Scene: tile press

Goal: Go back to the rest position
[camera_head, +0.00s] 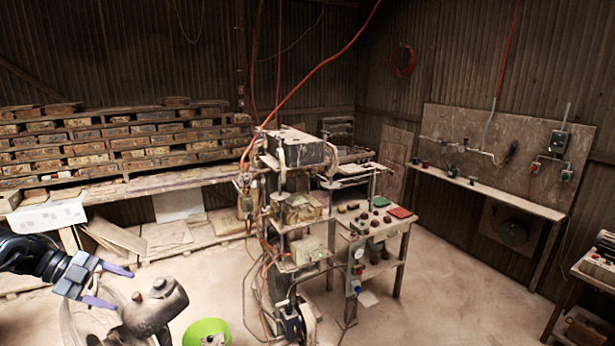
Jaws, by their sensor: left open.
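My left gripper (114,286) is in the lower left of the head view, with its arm coming in from the left edge. Its two purple-blue fingers are spread apart and nothing shows between them. It appears near a worn metal machine part (150,308) with rounded knobs; I cannot tell the gap between them. The tile press (290,200) stands in the middle of the view, with red hoses running up from it. My right gripper is not in view.
A bright green bucket (207,331) stands on the floor at the bottom. A small table (378,225) with coloured pieces adjoins the press. Shelves of stacked moulds (110,145) line the back left wall. A bench (490,192) runs along the right wall. Floor (440,290) at centre right is clear.

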